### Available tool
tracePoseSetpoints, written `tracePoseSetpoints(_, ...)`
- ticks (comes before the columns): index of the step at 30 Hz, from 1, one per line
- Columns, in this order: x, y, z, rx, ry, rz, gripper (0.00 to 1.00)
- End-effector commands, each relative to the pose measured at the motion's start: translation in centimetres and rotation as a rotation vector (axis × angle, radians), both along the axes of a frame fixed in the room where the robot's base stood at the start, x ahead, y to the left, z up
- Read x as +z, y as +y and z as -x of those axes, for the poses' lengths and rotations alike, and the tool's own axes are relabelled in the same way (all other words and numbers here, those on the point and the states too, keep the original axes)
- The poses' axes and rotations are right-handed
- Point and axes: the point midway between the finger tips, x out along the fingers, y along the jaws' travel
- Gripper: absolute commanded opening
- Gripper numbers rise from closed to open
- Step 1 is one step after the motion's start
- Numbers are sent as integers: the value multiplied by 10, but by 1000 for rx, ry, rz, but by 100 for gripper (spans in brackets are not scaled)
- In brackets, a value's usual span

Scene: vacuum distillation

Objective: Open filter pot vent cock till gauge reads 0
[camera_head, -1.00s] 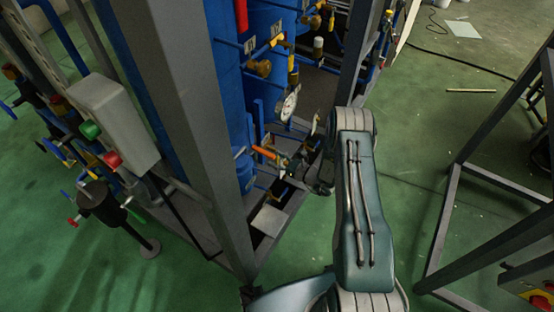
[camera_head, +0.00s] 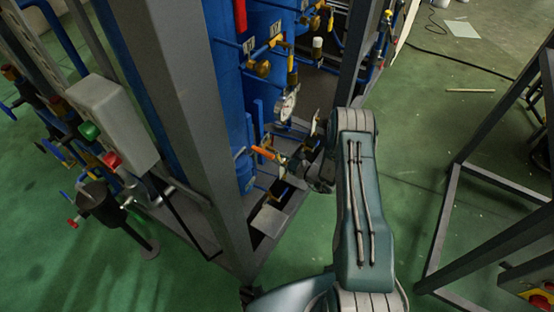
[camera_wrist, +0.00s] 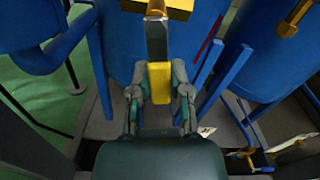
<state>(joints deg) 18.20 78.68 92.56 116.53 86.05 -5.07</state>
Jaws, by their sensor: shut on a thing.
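In the wrist view my gripper (camera_wrist: 160,76) is shut on a yellow-sleeved lever (camera_wrist: 159,92). The lever's metal shank runs up to a brass-yellow valve body (camera_wrist: 180,8) at the top edge. I take this lever to be the vent cock handle. In the head view my gripper (camera_head: 290,168) is low inside the frame, small and partly hidden by my arm. A round white gauge (camera_head: 287,104) is above it, on the blue vessel side. Its needle and reading are too small to tell. An orange handle (camera_head: 264,152) shows just left of my gripper.
Blue vessels (camera_head: 228,70) stand behind a thick grey frame post (camera_head: 185,110). Several brass valves (camera_head: 262,68) and blue pipes crowd the space above my gripper. A grey box (camera_head: 112,125) with green and red buttons is at left.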

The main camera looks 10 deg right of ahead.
Motion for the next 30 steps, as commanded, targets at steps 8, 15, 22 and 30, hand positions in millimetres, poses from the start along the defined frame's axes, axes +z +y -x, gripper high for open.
tracePoseSetpoints(8,5,-8,-9,-2,-186,184,0)
tracePoseSetpoints(15,11,-14,-16,0,-349,348,0)
tracePoseSetpoints(22,18,-19,-20,1,-501,501,0)
tracePoseSetpoints(30,27,-22,-24,1,-675,676,0)
